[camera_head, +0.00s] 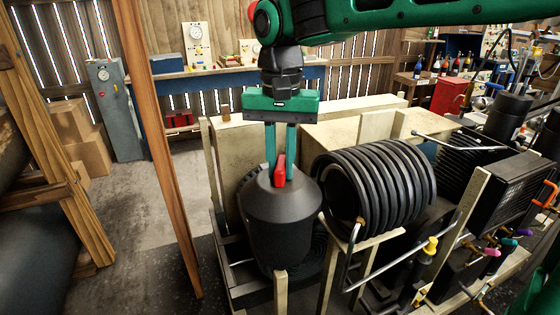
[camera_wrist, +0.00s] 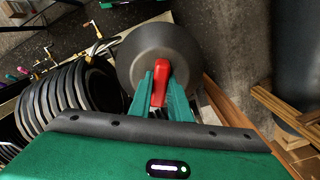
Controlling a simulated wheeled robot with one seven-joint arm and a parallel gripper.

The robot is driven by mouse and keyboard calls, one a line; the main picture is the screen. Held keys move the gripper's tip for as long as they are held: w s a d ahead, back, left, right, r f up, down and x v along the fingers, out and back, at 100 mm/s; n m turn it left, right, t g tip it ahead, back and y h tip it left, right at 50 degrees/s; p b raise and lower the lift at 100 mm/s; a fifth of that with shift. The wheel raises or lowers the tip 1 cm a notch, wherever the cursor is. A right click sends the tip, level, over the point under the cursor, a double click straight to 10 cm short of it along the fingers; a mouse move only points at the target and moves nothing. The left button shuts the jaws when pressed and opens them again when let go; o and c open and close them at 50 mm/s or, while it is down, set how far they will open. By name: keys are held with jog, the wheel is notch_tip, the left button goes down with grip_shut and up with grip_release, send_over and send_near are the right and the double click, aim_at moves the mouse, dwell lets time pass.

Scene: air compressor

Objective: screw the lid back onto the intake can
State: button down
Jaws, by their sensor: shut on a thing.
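The lid is a dark grey cone (camera_head: 278,198) with a red handle (camera_head: 280,171) on top, and it sits at the front of the machine. It also shows in the wrist view as a round dark lid (camera_wrist: 152,48) with the red handle (camera_wrist: 160,84). My gripper (camera_head: 281,172) points straight down and is shut on the red handle, one green finger on each side. The dark body below the cone is the intake can (camera_head: 275,252); the cone hides its top, so I cannot tell whether lid and can touch or how far the thread is engaged.
A black ribbed coil (camera_head: 385,185) stands close on the right, with a bent metal pipe (camera_head: 350,262) in front. A pale wooden post (camera_head: 281,295) rises in front of the can. A brown upright post (camera_head: 160,150) stands to the left. Pale panels (camera_head: 243,150) lie behind.

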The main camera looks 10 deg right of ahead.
jog(key=shift+f, duration=0.65)
jog(key=c, duration=1.6)
grip_release()
jog(key=shift+o, duration=0.2)
notch_tip(320, 180, up, 11)
jog(key=shift+f, duration=0.15)
jog(key=shift+c, duration=1)
jog(key=shift+w+f, duration=0.15)
jog(key=shift+f, duration=0.3)
